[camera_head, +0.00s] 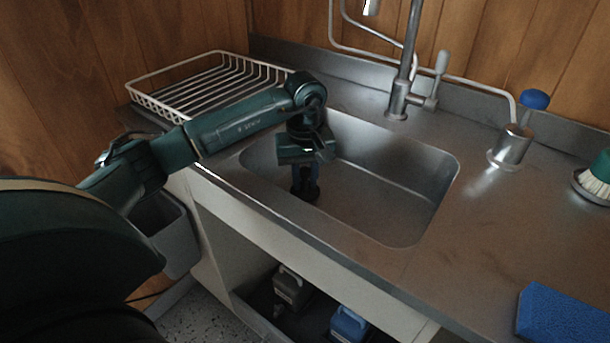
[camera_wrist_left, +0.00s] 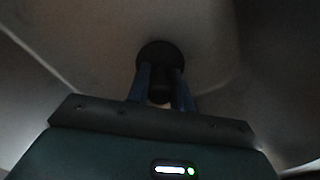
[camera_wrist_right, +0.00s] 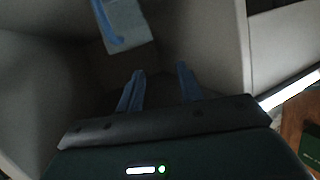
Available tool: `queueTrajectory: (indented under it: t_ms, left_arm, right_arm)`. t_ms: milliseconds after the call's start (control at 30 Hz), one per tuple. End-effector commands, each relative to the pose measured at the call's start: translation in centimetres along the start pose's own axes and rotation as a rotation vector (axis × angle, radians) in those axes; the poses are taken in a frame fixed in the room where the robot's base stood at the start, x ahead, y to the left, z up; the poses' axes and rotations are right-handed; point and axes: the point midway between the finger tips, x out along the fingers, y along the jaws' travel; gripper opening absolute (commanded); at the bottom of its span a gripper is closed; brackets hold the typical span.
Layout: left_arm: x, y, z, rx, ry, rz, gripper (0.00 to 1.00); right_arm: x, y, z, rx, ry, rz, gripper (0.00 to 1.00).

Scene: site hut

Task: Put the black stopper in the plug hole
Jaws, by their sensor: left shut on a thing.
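My left gripper (camera_head: 305,178) reaches down into the steel sink basin (camera_head: 385,190) at its left end. It is shut on the black stopper (camera_head: 306,194), which shows as a dark disc below the fingers. In the left wrist view the stopper (camera_wrist_left: 160,54) is between and beyond the blue fingertips (camera_wrist_left: 160,76). I cannot tell whether it touches the basin floor. The plug hole does not show in any view. My right gripper (camera_wrist_right: 160,78) shows only in the right wrist view, with its fingers apart and nothing between them.
A wire rack (camera_head: 205,85) stands left of the sink. A tap (camera_head: 400,85) rises behind the basin. Containers (camera_head: 348,326) stand below the counter.

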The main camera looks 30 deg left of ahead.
Motion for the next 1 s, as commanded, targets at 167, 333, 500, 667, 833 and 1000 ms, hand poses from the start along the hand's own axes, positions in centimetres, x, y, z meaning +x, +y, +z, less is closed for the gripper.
queueTrajectory:
  t_ms: [167, 333, 500, 667, 833, 1000]
  left_arm:
    - [-0.06, 0.0, -0.02, 0.0, 0.001, 0.001, 0.0]
    - [-0.06, 0.0, -0.01, 0.0, 0.002, 0.001, 0.0]
    - [-0.06, 0.01, 0.02, 0.0, 0.001, 0.001, 0.0]
    - [0.05, 0.01, 0.03, 0.0, 0.001, 0.001, 0.0]
    - [0.31, 0.0, 0.02, 0.0, 0.001, 0.001, 0.0]
    - [0.56, 0.0, 0.01, 0.0, 0.001, 0.001, 0.0]
  right_arm:
    - [0.0, 0.01, -0.01, -0.001, 0.0, 0.0, 0.36]
    - [0.04, -0.01, 0.15, 0.0, -0.001, 0.0, 0.36]
    - [0.06, -0.11, 0.21, 0.002, -0.003, -0.002, 0.36]
    - [0.13, -0.2, 0.25, 0.007, -0.002, -0.002, 0.36]
    - [0.24, -0.2, 0.42, 0.012, -0.001, 0.0, 0.36]
    - [0.31, -0.18, 0.62, 0.013, -0.001, 0.001, 0.36]
